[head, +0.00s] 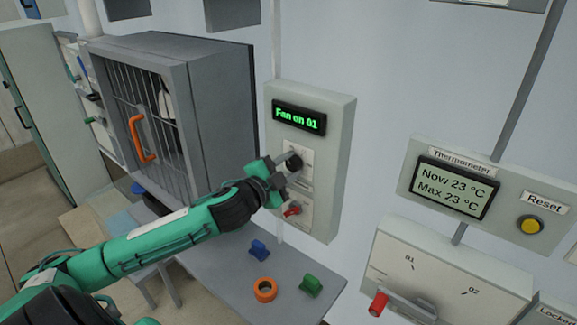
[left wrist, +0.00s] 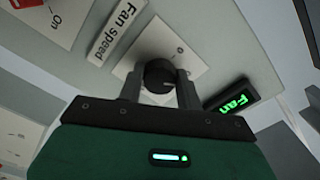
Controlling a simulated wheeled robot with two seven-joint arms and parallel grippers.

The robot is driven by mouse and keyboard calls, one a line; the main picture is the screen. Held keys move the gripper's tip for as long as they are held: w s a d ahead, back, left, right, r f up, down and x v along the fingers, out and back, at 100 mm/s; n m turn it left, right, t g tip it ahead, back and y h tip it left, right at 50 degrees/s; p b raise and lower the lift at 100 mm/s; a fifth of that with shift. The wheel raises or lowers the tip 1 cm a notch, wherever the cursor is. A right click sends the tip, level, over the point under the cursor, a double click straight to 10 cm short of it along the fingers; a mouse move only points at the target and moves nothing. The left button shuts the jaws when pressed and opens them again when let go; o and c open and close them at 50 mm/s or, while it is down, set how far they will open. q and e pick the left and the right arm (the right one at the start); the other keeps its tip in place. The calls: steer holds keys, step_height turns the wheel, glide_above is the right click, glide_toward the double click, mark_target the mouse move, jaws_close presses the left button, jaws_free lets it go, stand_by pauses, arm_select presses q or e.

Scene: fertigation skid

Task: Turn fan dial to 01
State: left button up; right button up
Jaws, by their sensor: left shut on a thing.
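The fan control box (head: 342,135) is on the wall, and its green display (head: 299,117) reads "Fan on 01". Below the display is the black fan dial (head: 295,161) on a pale plate. My left gripper (head: 286,165) is at the dial. In the left wrist view, the gripper (left wrist: 160,88) has a finger on either side of the round black dial (left wrist: 159,74) and is shut on it. The "Fan speed" label (left wrist: 115,32) shows beside the dial plate. The dial's pointer and scale marks are too small to read surely. My right gripper is not in view.
A red switch (head: 292,210) sits just below the dial. A barred cage with an orange handle (head: 139,138) stands to the left. A shelf below holds an orange ring (head: 265,290) and blue and green pieces. A thermometer box (head: 404,176) is at right.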

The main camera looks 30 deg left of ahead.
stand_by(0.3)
arm_select(q)
steer(key=o, duration=1)
steer(key=shift+s, duration=0.1)
